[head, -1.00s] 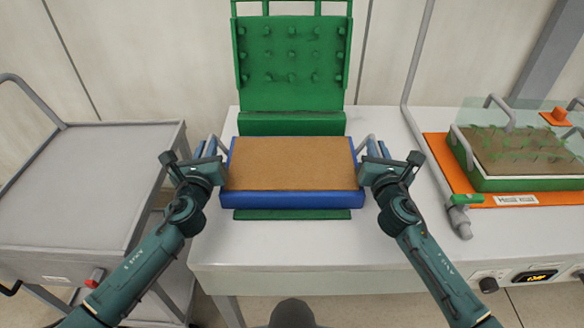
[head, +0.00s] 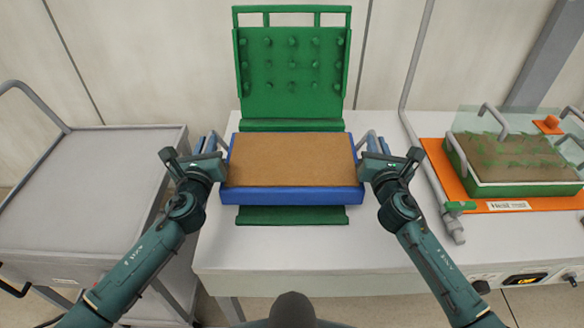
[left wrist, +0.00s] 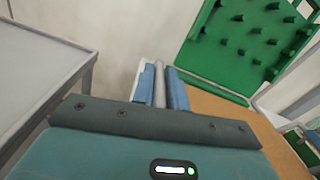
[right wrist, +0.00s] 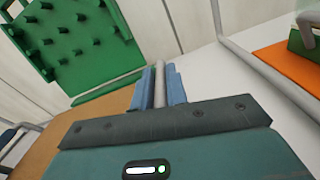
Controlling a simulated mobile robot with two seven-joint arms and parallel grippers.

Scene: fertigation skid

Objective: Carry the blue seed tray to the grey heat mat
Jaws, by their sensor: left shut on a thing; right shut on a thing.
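The blue seed tray (head: 291,197), filled level with brown soil, is in the middle of the head view, in front of the upright green peg plate. My left gripper (head: 212,144) is shut on the tray's grey handle at its left end. The left wrist view shows that handle (left wrist: 159,88) between the blue fingers. My right gripper (head: 373,144) is shut on the handle at the right end, which also shows in the right wrist view (right wrist: 160,86). The tray looks level, over a flat green base (head: 291,215). I cannot make out a grey heat mat.
The green peg plate (head: 292,72) stands close behind the tray. On the right, an orange mat (head: 440,170) carries a green-sided tray of seedlings (head: 515,163). A grey pipe (head: 427,180) runs beside it. A grey cart (head: 85,170) with an empty top stands left.

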